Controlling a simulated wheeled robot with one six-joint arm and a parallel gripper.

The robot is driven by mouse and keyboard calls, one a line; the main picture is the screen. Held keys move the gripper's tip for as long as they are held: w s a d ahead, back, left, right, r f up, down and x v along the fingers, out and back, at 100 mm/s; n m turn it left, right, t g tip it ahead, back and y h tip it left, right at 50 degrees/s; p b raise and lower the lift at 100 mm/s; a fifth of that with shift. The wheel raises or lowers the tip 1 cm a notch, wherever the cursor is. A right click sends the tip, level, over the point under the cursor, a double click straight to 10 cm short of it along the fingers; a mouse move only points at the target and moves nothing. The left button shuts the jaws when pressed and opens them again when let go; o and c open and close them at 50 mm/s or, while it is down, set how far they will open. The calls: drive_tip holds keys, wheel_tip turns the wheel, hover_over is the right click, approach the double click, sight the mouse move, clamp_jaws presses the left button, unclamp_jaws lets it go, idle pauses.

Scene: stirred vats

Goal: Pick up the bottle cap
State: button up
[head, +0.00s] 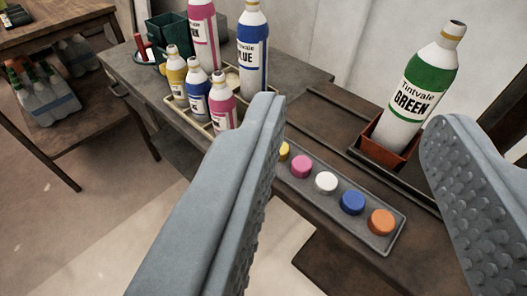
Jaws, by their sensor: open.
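My gripper (354,115) is open, with its two grey studded fingers wide apart and nothing between them. Several round caps sit in a row in a shallow grey tray (382,248) on the dark bench, seen between and beyond the fingers. They are a yellow cap (284,150), a pink cap (301,166), a white cap (326,183), a blue cap (352,202) and an orange cap (381,222). The left finger partly hides the yellow cap and the tray's far-left end. No finger visibly touches a cap.
A GREEN bottle (425,85) stands in a rust-red holder (390,146) behind the tray. A blue-labelled bottle (252,50), a pink-labelled bottle (204,35) and smaller bottles stand at the back left. A wooden table (50,25) is at far left, with bottles (45,100) below.

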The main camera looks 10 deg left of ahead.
drive_tip(key=w+a+f+n+g+y, duration=0.2)
drive_tip(key=w+f+n+g, duration=0.3)
drive_tip(key=w, duration=0.6)
drive_tip(key=w+a+f+n+g+y, duration=0.1)
drive_tip(key=w+a+f+n+g, duration=0.15)
drive_tip(key=w+f+g, duration=0.65)
drive_tip(key=shift+n+t, duration=0.35)
drive_tip(key=shift+t, duration=0.25)
drive_tip(key=w+a+f, duration=0.1)
drive_tip(key=f, duration=0.2)
drive_tip(key=w+a+f, duration=0.1)
drive_tip(key=w+f, duration=0.1)
drive_tip(key=f, duration=0.1)
drive_tip(key=w+a+f, duration=0.1)
drive_tip(key=w+f, duration=0.1)
drive_tip(key=shift+w+a+f, duration=0.1)
drive_tip(key=shift+w+f, duration=0.15)
drive_tip(key=shift+f, duration=0.15)
drive_tip(key=shift+x, duration=2.6)
drive_tip(key=shift+w, duration=0.1)
drive_tip(key=c, duration=0.7)
